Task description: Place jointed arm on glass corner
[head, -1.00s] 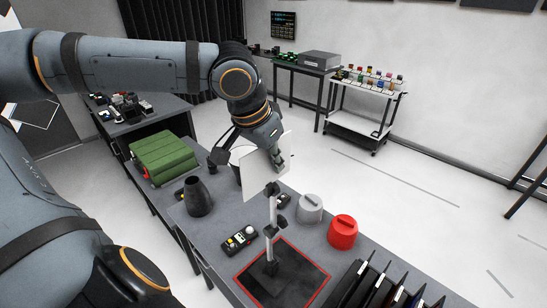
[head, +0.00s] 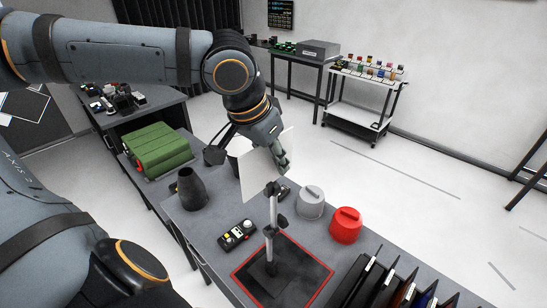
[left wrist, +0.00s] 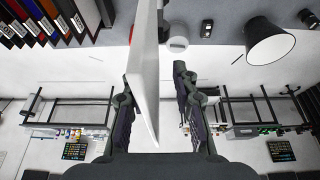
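A jointed arm (head: 273,225) stands upright on a black base plate on the table; its top clamp overlaps the lower edge of a thin white panel (head: 262,172) in the head view. I cannot tell whether they touch. My left gripper (head: 283,158) is at the panel's upper right side. In the left wrist view the panel (left wrist: 146,60) is seen nearly edge-on between the fingers of the left gripper (left wrist: 157,85), close to the left finger, with a clear gap to the right finger. No separate glass piece can be made out. My right gripper is out of view.
The stand is on a red-bordered black mat (head: 240,272). Nearby are a grey canister (head: 311,203), a red canister (head: 345,226), a dark cone (head: 192,190), a button box (head: 237,235) and upright folders (head: 385,285). A green case (head: 158,150) lies at the left.

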